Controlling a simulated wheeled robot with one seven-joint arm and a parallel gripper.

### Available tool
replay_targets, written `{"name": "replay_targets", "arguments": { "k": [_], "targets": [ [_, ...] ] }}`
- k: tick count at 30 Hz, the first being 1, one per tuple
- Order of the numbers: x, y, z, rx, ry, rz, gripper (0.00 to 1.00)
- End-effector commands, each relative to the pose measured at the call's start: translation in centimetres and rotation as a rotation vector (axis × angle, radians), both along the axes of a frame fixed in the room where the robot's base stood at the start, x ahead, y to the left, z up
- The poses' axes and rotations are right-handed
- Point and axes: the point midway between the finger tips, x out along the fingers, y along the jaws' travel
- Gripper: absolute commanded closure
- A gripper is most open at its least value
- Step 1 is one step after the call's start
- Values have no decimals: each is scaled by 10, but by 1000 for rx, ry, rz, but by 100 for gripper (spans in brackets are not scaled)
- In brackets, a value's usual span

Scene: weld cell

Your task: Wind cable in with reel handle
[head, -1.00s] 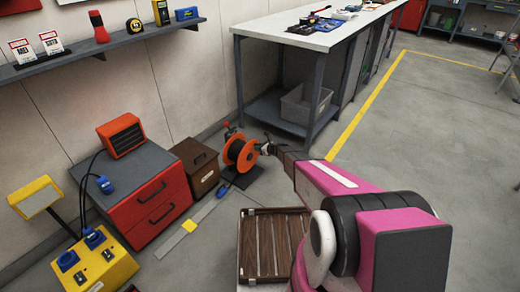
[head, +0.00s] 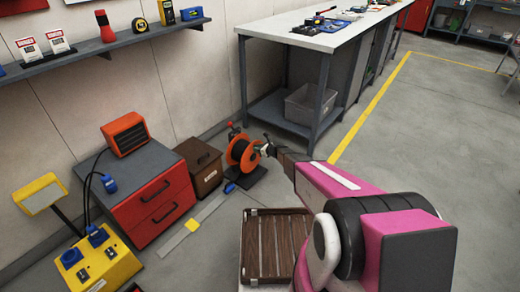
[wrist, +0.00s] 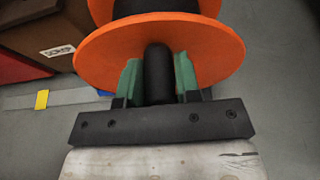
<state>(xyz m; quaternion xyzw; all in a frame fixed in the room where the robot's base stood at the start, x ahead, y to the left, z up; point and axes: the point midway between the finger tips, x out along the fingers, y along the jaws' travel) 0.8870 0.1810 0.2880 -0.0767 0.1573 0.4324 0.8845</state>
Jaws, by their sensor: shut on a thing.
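The cable reel (head: 236,148), with orange flanges and a dark middle, stands on a black base on the floor. In the wrist view its orange flange (wrist: 105,50) fills the top middle. The black reel handle (wrist: 158,75) sticks out from this flange toward me. My gripper (wrist: 158,68) is shut on the handle, with one green finger on each side of it. In the head view my gripper (head: 264,151) is at the right side of the reel, small and partly dark. A blue plug (head: 230,187) lies on the floor close to the reel's base.
A brown box (head: 201,168) and red drawer cabinet (head: 150,205) stand left of the reel. A workbench (head: 310,34) stands behind, with a grey bin (head: 308,105) on its lower shelf. A slatted brown crate (head: 251,250) is in front. Open floor lies right.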

Motion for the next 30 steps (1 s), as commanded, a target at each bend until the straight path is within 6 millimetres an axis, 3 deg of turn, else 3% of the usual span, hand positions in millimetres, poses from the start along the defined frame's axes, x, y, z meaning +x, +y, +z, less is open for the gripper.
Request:
{"name": "replay_targets", "arguments": {
  "k": [23,24,27,30],
  "targets": [
    [-16,9,3,3,-1,3,82],
    [-16,9,3,3,-1,3,65],
    [-16,9,3,2,0,3,36],
    [-15,9,3,2,-1,2,36]
  ]
}}
